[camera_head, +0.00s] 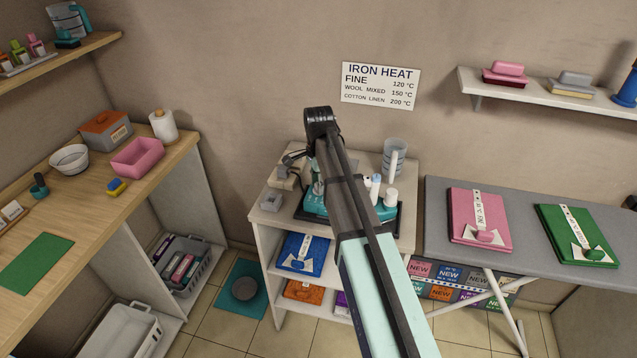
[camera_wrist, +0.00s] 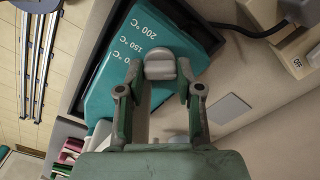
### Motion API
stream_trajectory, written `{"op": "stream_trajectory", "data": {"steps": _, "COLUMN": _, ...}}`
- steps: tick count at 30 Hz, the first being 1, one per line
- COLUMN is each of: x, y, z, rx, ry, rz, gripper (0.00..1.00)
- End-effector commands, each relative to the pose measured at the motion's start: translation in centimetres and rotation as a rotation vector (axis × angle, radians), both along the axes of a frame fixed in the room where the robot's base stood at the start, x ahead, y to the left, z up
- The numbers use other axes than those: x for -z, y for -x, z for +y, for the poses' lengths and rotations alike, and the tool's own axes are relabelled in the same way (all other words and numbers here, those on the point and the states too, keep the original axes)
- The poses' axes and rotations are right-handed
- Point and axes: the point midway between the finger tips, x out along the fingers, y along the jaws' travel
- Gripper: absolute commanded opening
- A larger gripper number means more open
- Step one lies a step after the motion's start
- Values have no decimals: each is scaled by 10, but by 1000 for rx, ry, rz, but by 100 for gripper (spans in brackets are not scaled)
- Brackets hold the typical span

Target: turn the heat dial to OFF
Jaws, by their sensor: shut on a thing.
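The heat dial (camera_wrist: 160,66) is a grey knob on a teal iron station (camera_wrist: 120,72) in the wrist view. White marks reading 200 °C, 150 °C and a partly covered lower value are printed beside it. I cannot see an OFF mark next to the dial. My gripper (camera_wrist: 158,72) has one finger on each side of the knob and is shut on it. In the head view, the teal station (camera_head: 342,213) stands on a white shelf unit. There my arm hides the dial and most of the gripper.
An ironing table (camera_head: 520,255) with folded cloths is at right.

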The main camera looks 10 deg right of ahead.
Motion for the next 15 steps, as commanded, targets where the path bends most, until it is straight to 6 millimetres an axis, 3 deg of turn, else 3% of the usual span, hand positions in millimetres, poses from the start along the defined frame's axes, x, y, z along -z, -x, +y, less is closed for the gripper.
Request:
{"op": "stream_trajectory", "data": {"steps": 11, "x": 1, "y": 1, "z": 0, "rx": -5, "ry": 1, "rz": 3, "gripper": 0}}
{"op": "stream_trajectory", "data": {"steps": 12, "x": 1, "y": 1, "z": 0, "rx": -5, "ry": 1, "rz": 3, "gripper": 46}}
{"op": "stream_trajectory", "data": {"steps": 13, "x": 1, "y": 1, "z": 0, "rx": -5, "ry": 1, "rz": 3, "gripper": 56}}
{"op": "stream_trajectory", "data": {"steps": 15, "x": 1, "y": 1, "z": 0, "rx": -5, "ry": 0, "rz": 2, "gripper": 61}}
